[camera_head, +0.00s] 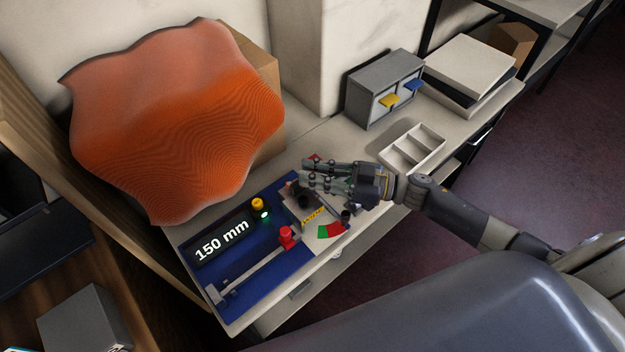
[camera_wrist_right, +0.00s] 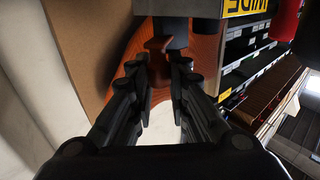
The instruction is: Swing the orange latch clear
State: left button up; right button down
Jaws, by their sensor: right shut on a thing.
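My right gripper (camera_head: 304,174) reaches in from the right over the grey-white fixture at the right end of the blue board. In the right wrist view its two fingers (camera_wrist_right: 160,74) are closed on the orange latch (camera_wrist_right: 158,45), a brownish-orange knobbed piece just below a grey block (camera_wrist_right: 178,7). The latch's stem shows between the fingertips. In the head view the fingers and fixture parts largely hide the latch. My left gripper is not in view.
The blue board (camera_head: 262,283) carries a "150 mm" display (camera_head: 222,240), a yellow button (camera_head: 257,204) and a red knob (camera_head: 287,234). A wavy orange panel (camera_head: 175,120) stands behind. A white divided tray (camera_head: 412,148) and grey drawer cabinet (camera_head: 384,88) stand to the right.

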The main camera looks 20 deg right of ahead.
jog(key=shift+w+d+f+n+g+y+b, duration=0.1)
jog(key=shift+w+n+g+y+b, duration=0.15)
jog(key=shift+n+g+b, duration=0.25)
jog(key=shift+w+a+f+n+g+y+b, duration=0.1)
jog(key=shift+n+g+y+b, duration=0.2)
jog(key=shift+g, duration=0.25)
jog(key=shift+w+d+f+n+g+y+b, duration=0.1)
jog(key=shift+w+n+g+y+b, duration=0.15)
jog(key=shift+g+b, duration=0.25)
jog(key=shift+r+n+g+b, duration=0.2)
jog(key=shift+n+g+b, duration=0.25)
jog(key=shift+g, duration=0.2)
jog(key=c, duration=1.5)
grip_release()
jog(key=shift+w, duration=0.1)
jog(key=v, duration=1.1)
jog(key=shift+d+f, duration=0.2)
jog(key=shift+d, duration=0.2)
jog(key=shift+a, duration=0.1)
